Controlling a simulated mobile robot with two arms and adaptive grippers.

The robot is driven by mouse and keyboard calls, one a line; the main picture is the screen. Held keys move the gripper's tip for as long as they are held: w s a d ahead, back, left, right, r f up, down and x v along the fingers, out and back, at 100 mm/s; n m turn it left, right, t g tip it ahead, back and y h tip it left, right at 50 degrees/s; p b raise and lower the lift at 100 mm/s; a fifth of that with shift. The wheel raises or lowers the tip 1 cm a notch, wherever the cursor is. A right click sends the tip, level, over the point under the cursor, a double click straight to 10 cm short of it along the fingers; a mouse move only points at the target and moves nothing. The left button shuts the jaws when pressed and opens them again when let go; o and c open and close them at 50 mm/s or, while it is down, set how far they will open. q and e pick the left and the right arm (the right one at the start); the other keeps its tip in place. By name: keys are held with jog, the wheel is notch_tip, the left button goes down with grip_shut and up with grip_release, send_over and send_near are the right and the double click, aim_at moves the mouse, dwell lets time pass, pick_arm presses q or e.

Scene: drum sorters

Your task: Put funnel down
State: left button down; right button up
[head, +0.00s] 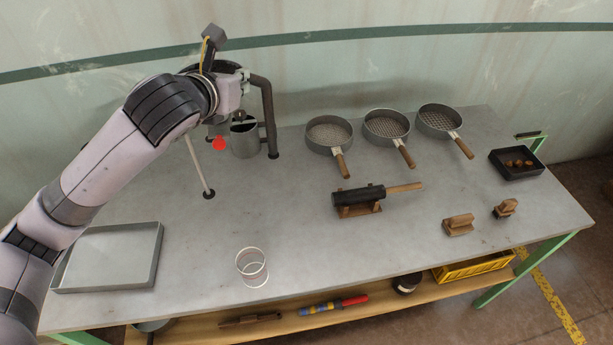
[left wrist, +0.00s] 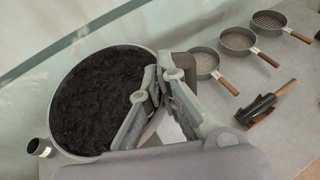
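My left gripper (head: 233,98) is at the black-framed stand at the back left, beside a large round vessel full of dark, soil-like stuff (left wrist: 95,100). In the left wrist view its fingertips (left wrist: 158,78) are close together and overlap the vessel's right rim. I cannot tell whether they grip it. I cannot clearly pick out a separate funnel; my arm hides much of the stand. A clear, open round container (head: 252,267) with pale rims stands at the front of the table. My right gripper is not in view.
A grey metal cylinder (head: 245,142) is at the stand, near a red part (head: 219,144). A shallow metal tray (head: 145,278) lies front left. Three round sieves with wooden handles, including one (head: 328,133), lie back right. A dark roller (head: 361,198) rests on wood. The table's middle is clear.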

pick_arm(q)
jog(key=shift+a+f, duration=0.1)
jog(key=shift+f, duration=0.1)
notch_tip(320, 180, down, 20)
jog(key=shift+r, duration=0.25)
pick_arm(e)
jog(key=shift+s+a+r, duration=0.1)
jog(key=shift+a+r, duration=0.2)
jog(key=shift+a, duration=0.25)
pick_arm(q)
jog(key=c, duration=2.3)
grip_release()
jog(key=shift+f, duration=0.2)
jog(key=o, duration=0.5)
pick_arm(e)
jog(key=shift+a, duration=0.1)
